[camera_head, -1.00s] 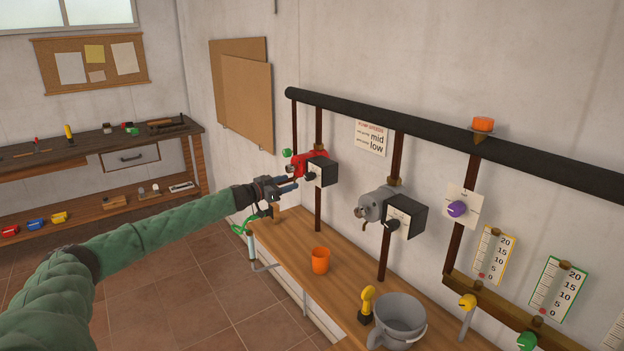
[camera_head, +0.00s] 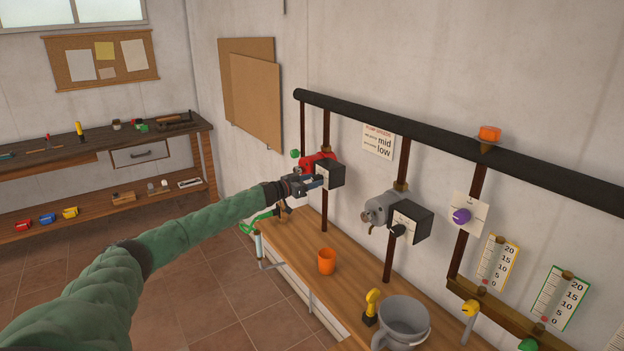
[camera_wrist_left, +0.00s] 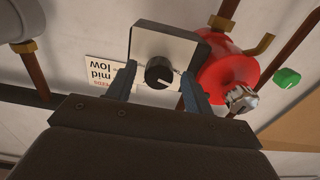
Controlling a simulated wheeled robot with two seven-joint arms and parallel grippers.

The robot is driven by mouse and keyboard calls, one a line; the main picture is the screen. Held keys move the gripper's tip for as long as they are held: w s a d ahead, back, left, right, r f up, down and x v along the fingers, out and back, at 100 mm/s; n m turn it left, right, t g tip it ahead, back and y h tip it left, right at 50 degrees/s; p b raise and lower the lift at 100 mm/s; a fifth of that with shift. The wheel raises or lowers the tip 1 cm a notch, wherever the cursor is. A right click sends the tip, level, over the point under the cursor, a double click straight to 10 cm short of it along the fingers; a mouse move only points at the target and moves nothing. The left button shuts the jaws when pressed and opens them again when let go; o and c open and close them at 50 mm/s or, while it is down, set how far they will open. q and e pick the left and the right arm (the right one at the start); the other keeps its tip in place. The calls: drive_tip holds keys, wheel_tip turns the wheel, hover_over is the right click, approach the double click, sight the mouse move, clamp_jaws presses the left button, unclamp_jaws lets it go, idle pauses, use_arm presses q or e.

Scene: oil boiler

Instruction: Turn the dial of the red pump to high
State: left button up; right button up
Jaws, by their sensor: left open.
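The red pump (camera_head: 322,160) is on a vertical pipe by the wall, with a black control box (camera_head: 331,175) on its front. In the left wrist view the red pump (camera_wrist_left: 228,66) is beside the box's pale plate (camera_wrist_left: 168,42), which carries a round black dial (camera_wrist_left: 159,73) with a white pointer mark. My left gripper (camera_head: 319,178) is at the box; in the wrist view its open fingers (camera_wrist_left: 155,84) stand on either side of the dial, with a gap to it. The plate's markings are too small to read. My right gripper is not in view.
A grey pump (camera_head: 382,207) with its own box is to the right. A wall note (camera_head: 378,142) reads "mid" and "low". An orange cup (camera_head: 326,261), yellow tool (camera_head: 371,305) and grey bucket (camera_head: 402,322) stand on the wooden bench (camera_head: 345,292) below. A black pipe (camera_head: 430,136) runs above.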

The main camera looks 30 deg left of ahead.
use_arm(q)
drive_tip(key=shift+w+d, duration=0.15)
drive_tip(key=c, duration=1)
